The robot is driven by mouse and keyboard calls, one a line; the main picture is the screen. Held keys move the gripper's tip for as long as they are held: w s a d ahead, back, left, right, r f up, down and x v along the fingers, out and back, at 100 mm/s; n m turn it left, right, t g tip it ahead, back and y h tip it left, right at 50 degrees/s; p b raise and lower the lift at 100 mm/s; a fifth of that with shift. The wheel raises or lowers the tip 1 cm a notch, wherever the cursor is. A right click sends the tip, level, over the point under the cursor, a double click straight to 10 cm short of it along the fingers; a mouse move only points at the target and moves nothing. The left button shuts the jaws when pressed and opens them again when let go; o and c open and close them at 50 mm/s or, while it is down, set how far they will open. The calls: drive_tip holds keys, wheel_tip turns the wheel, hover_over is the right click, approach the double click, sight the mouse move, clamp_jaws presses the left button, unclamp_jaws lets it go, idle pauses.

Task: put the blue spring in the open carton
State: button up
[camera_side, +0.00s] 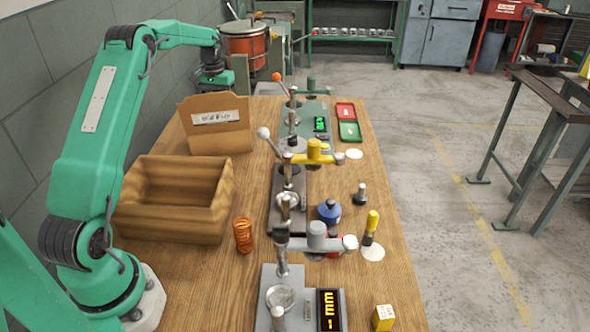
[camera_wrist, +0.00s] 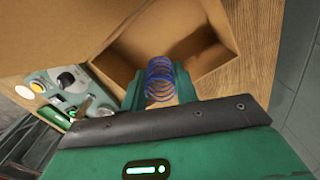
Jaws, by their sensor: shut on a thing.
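My gripper (camera_wrist: 160,88) is shut on the blue spring (camera_wrist: 160,72), a coil of thin blue wire seen between the two green fingers in the wrist view. Behind it in that view is the open carton (camera_wrist: 207,62), brown cardboard, with its inside partly showing. The spring overlaps the carton in the picture; its height above it is hard to tell. In the side view a tan carton (camera_side: 213,140) with a white label stands on the bench. My gripper's end of the arm is behind it, with the fingers and spring hidden there.
A brown box (camera_side: 170,230) stands nearer the camera, with an orange spring (camera_side: 243,235) beside it. A row of lever devices (camera_side: 290,185) runs along the bench's middle. A green instrument (camera_wrist: 70,80) lies left of the carton in the wrist view. A wall is close on the left.

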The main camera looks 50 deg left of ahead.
drive_tip(key=shift+f, duration=5)
drive_tip(key=shift+f, duration=0.15)
drive_tip(key=o, duration=0.9)
drive_tip(key=shift+o, duration=0.2)
wheel_tip(320, 180, up, 12)
drive_tip(key=shift+r, duration=0.2)
